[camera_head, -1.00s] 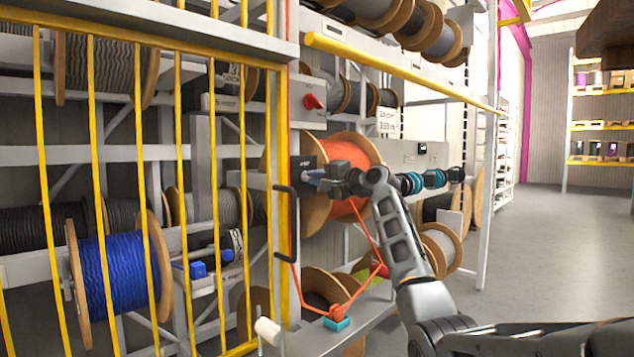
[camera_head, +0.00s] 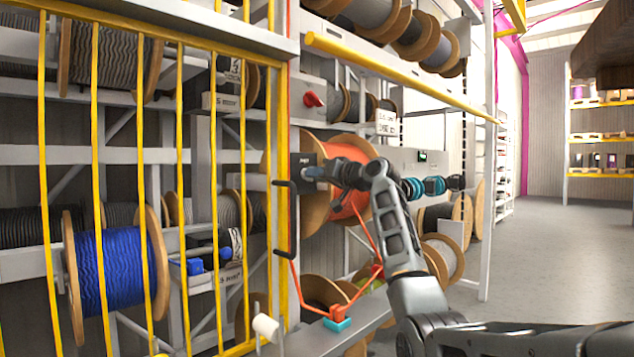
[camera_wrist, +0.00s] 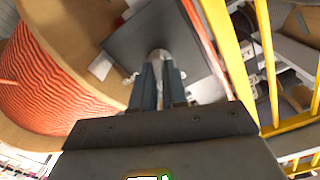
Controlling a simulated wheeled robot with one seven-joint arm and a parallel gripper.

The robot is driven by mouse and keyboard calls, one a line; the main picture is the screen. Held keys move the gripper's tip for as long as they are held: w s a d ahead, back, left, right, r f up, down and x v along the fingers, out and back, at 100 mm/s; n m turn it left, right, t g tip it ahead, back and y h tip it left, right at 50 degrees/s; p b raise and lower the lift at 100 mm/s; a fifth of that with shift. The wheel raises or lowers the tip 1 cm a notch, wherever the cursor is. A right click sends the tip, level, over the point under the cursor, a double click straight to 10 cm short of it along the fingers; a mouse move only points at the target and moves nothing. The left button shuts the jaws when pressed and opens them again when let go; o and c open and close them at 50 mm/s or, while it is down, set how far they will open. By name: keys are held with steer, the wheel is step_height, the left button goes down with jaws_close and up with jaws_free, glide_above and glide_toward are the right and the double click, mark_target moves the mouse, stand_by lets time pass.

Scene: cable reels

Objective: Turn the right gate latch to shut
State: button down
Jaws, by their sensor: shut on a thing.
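The latch shows as a dark square plate (camera_head: 299,164) just right of the yellow gate's end post, with a small pale knob (camera_wrist: 158,54) at its middle in the wrist view. My gripper (camera_head: 312,173) is at the plate, and in the wrist view my gripper (camera_wrist: 160,70) has both fingers closed on the knob. The fingers cover part of the knob, so its exact angle is hard to tell. The yellow barred gate (camera_head: 212,150) stands across the left, with a black pull handle (camera_head: 292,220) near its right edge.
A large orange cable reel (camera_head: 350,205) sits close behind my wrist. A red switch (camera_head: 313,99) is above the latch, and a yellow rail (camera_head: 400,76) runs overhead. An orange cord hangs below. The floor at right (camera_head: 550,250) is open.

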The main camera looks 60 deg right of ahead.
steer(key=n+b, duration=0.2)
steer(key=n, duration=0.2)
steer(key=shift+f+n, duration=0.15)
steer(key=shift+n, duration=0.15)
stand_by(0.5)
steer(key=c, duration=1.2)
jaws_free()
steer(key=shift+o, duration=0.2)
steer(key=v, duration=0.7)
steer(key=shift+s, duration=0.4)
steer(key=shift+a, duration=0.1)
